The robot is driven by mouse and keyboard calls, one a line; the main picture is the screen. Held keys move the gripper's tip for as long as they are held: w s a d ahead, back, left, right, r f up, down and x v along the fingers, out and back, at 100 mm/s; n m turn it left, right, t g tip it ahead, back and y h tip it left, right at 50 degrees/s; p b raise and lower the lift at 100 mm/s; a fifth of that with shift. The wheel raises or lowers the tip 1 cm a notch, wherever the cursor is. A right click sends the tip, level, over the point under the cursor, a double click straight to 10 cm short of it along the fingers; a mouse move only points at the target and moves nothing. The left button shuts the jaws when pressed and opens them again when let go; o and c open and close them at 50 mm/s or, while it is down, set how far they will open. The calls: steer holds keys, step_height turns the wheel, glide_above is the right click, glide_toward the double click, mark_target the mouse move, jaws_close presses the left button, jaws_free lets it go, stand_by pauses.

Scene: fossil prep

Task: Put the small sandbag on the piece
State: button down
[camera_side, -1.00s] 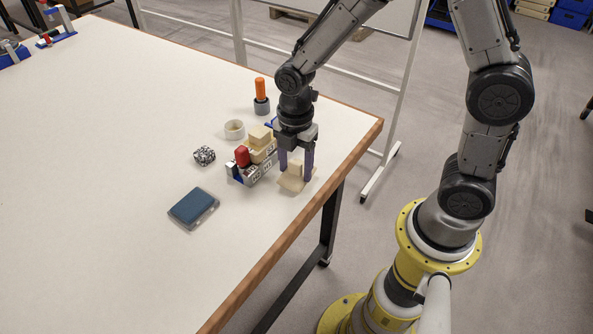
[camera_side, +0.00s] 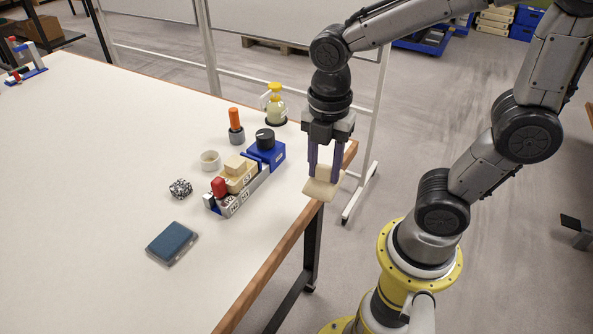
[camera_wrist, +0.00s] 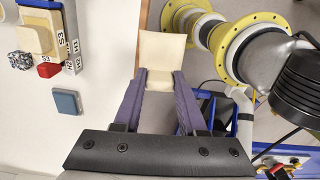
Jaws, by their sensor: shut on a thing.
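My gripper (camera_side: 324,176) is shut on the small cream sandbag (camera_side: 321,189), holding it by a raised middle part. The sandbag hangs above the table's right edge, clear of the top. In the wrist view my gripper (camera_wrist: 160,85) has the sandbag (camera_wrist: 161,50) between its purple fingers. What I take for the piece, a cream block (camera_side: 237,174), lies left of my gripper in a labelled grey, white and blue holder (camera_side: 230,204). The block (camera_wrist: 34,39) also shows at the upper left of the wrist view.
A red-topped part (camera_side: 218,187) stands at the holder's front end, a black-knobbed blue unit (camera_side: 278,154) at its back.

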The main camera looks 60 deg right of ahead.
mark_target(318, 163)
steer(key=s, duration=0.1)
steer(key=s+r, duration=0.1)
steer(key=shift+s+d+r, duration=0.15)
steer(key=shift+s+d, duration=0.05)
steer(key=shift+s, duration=0.2)
steer(key=w+r, duration=0.1)
steer(key=r, duration=0.1)
steer(key=w+r, duration=0.1)
steer(key=r, duration=0.1)
steer(key=w+r, duration=0.2)
steer(key=shift+w+a+r, duration=0.1)
steer(key=shift+a, duration=0.05)
steer(key=w+r+m, duration=0.1)
steer(key=w+r, duration=0.4)
steer(key=w, duration=0.1)
steer(key=shift+w+a+f, duration=0.2)
steer(key=shift+w+f, duration=2.1)
steer(key=shift+w, duration=0.1)
steer(key=shift+w+a+f, duration=0.15)
steer(key=shift+w+f, duration=2.1)
steer(key=shift+w, duration=0.2)
steer(key=shift+w+a+f, duration=0.2)
steer(key=shift+w+f, duration=2.1)
steer(key=shift+w, duration=0.1)
steer(key=shift+f, duration=0.2)
steer(key=shift+c, duration=2.4)
jaws_free()
